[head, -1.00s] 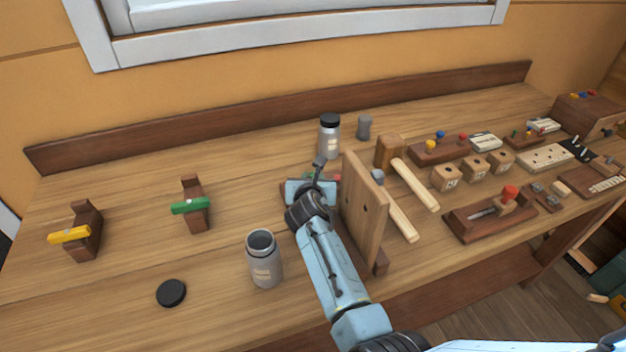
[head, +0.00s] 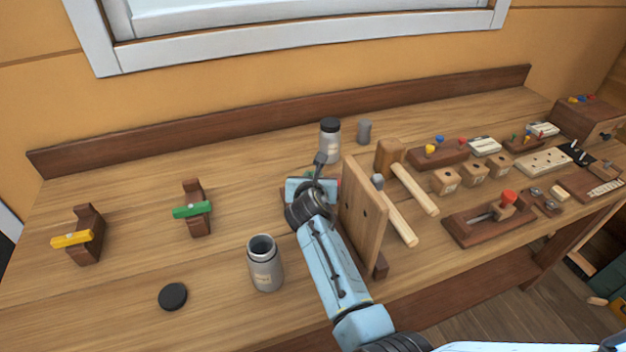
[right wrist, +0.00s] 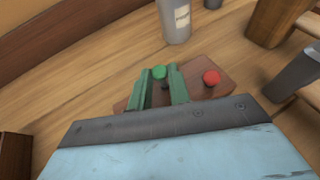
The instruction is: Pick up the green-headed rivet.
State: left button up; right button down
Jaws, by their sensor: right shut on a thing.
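The green-headed rivet (right wrist: 159,72) shows in the right wrist view between the two green fingers of my right gripper (right wrist: 160,88). The gripper is shut on it, just below the round green head. Under it is a small brown wooden block (right wrist: 218,92), where a red-headed rivet (right wrist: 211,77) stands to the right. Whether the green rivet's lower end is still in the block is hidden. My left gripper is not in view.
An upright wooden board (head: 363,213) stands close to the right of my right arm. An open grey canister (head: 264,264) stands to its left, and a black-lidded bottle (head: 330,141) stands behind. Mallets (head: 412,187) lie right of the board. The left table has free room.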

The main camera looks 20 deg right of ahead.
notch_tip(320, 180, up, 16)
jog(key=p, duration=0.4)
dwell(0.3)
